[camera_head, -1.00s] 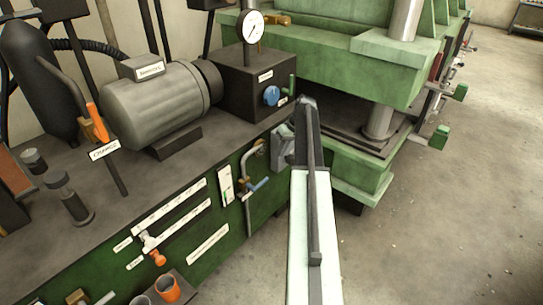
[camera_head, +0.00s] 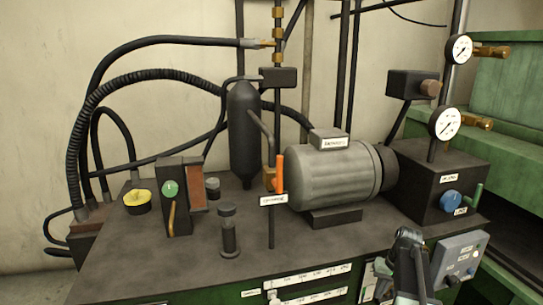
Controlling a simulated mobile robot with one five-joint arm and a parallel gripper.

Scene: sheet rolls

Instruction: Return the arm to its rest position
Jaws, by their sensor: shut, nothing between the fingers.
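Part of my arm, a grey and pale green link, rises from the bottom edge at the right in the head view. Its dark upper end stands in front of the green machine front, just left of the grey control box (camera_head: 460,259). I see no gripper fingers in this view, and nothing held shows. The rest of the arm is outside the frame or hidden behind the visible part.
A dark bench top (camera_head: 180,265) carries a grey motor (camera_head: 335,178), a black cylinder (camera_head: 243,135), an orange-handled lever (camera_head: 279,174) and a block with a blue knob (camera_head: 450,200). Gauges (camera_head: 445,123) stand at the right. Black hoses (camera_head: 85,115) loop at the left.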

